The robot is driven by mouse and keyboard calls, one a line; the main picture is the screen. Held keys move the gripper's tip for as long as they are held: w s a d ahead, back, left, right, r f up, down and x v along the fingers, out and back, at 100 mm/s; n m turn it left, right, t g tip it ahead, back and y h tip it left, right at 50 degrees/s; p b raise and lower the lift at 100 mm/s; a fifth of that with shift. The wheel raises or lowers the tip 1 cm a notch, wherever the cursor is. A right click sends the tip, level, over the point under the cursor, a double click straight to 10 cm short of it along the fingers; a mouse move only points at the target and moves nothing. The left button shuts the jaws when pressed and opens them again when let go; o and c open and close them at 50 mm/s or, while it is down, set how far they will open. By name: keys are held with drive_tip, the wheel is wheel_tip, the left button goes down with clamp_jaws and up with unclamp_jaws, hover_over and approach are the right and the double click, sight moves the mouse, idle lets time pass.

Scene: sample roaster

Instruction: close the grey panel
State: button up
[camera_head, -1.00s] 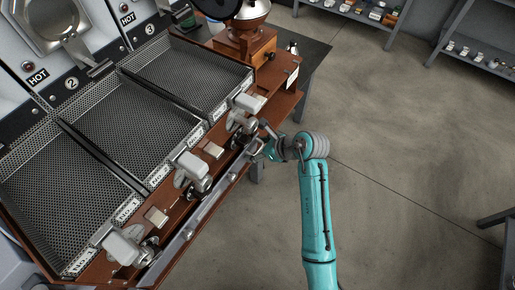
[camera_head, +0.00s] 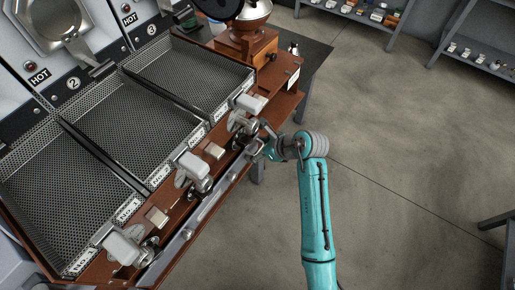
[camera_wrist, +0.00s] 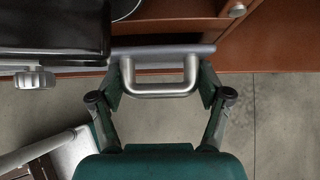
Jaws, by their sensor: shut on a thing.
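The grey panel (camera_head: 205,208) is a long narrow grey strip along the front edge of the brown wooden counter, below the mesh trays. Its near-edge handle shows in the wrist view as a U-shaped metal handle (camera_wrist: 160,94) on the panel's thin grey edge (camera_wrist: 165,51). My gripper (camera_head: 262,147) is at the panel's far end in the head view. In the wrist view, its two green fingers (camera_wrist: 160,80) stand at both sides of the handle and are shut on it. The panel's hinge or slide is hidden.
Mesh trays (camera_head: 85,118) with grey latches and levers (camera_head: 192,168) line the counter (camera_head: 283,105). A grinder with a wooden base (camera_head: 247,48) stands at the back. The concrete floor (camera_head: 400,130) to the right is clear, with grey shelves (camera_head: 478,45) beyond.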

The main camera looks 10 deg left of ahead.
drive_tip(key=shift+w+d+r, duration=0.15)
drive_tip(key=shift+w+r, duration=0.25)
drive_tip(key=shift+r, duration=0.05)
idle(0.4)
drive_tip(key=o, duration=1.4)
drive_tip(key=shift+f, duration=0.1)
drive_tip(key=shift+s, duration=0.1)
